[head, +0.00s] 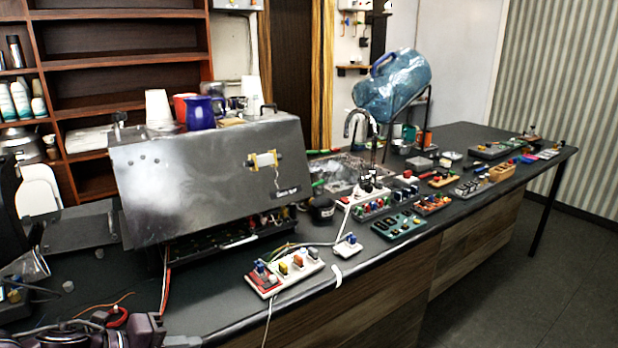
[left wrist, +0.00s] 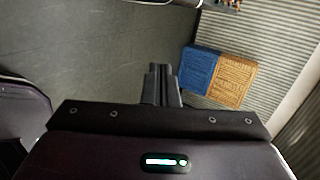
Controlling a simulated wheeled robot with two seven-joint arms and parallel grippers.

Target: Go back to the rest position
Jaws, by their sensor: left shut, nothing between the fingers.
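In the left wrist view my left gripper (left wrist: 160,84) is shut, with its two dark fingers together and nothing between them. It points over a grey floor, clear of any object. In the head view, dark purple parts of my left arm show at the bottom left corner, low beside the counter; the fingertips are hard to make out there. My right gripper is not in view.
A dark counter (head: 220,312) runs to the back right. In the left wrist view, a blue crate (left wrist: 199,70) and an orange crate (left wrist: 233,80) lie beyond the gripper.

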